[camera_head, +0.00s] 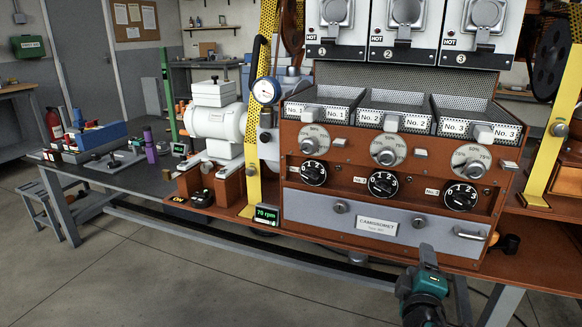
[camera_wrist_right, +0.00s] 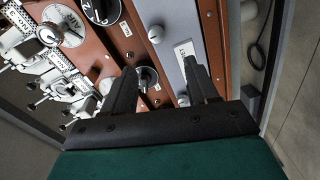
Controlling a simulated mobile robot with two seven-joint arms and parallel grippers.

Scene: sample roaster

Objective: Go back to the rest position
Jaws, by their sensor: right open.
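My right gripper (camera_head: 428,254) shows in the head view at the bottom, in front of the lower right part of the sample roaster (camera_head: 335,152). In the right wrist view my right gripper (camera_wrist_right: 160,77) has its two dark fingers spread apart, with nothing held between them. Beyond the fingers are the roaster's brown panel, its black knobs (camera_wrist_right: 102,10) and its grey lower front (camera_wrist_right: 172,50). I cannot tell the exact gap between the fingertips and the roaster. My left gripper is in neither view.
The roaster has three perforated trays (camera_head: 396,101), black dials (camera_head: 383,183) and a grey drawer front (camera_head: 310,207) with a handle (camera_head: 470,236). A yellow post (camera_head: 254,172) stands at its left. A dark workbench (camera_head: 115,180) extends left. The floor in front (camera_head: 200,275) is clear.

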